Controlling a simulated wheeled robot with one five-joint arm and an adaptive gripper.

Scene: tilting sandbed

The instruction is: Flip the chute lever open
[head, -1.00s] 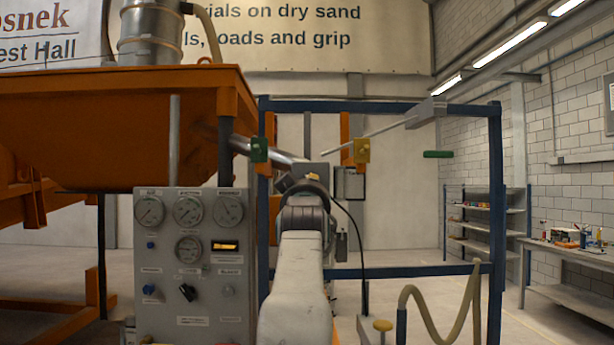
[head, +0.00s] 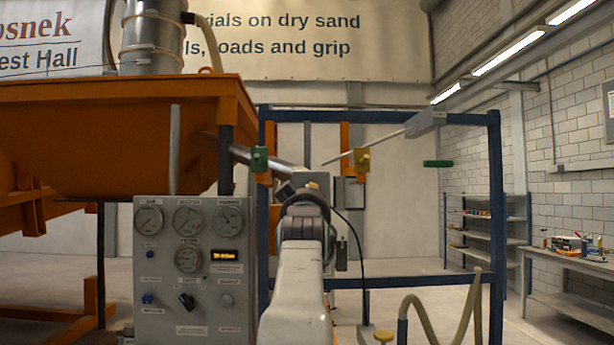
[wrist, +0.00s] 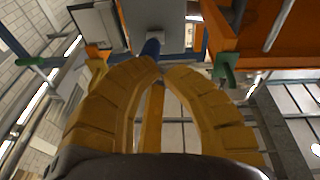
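A short blue handle (wrist: 150,48) stands out from a grey plate (wrist: 150,14) in the wrist view, just past my fingertips. No readable label shows whether it is the chute lever. My gripper (wrist: 163,70) has curved yellow fingers with their tips nearly together and nothing visible between them. The tip of the left finger overlaps the handle's lower end; I cannot tell if they touch. In the head view my gripper is mostly hidden behind my own arm. A grey box (head: 349,191) shows just right of it, and the blue handle is not visible there.
A slanted grey rod (head: 385,143) and a green bar (head: 438,163) are to the right. The orange hopper (head: 120,100) and gauge panel (head: 188,280) crowd the left.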

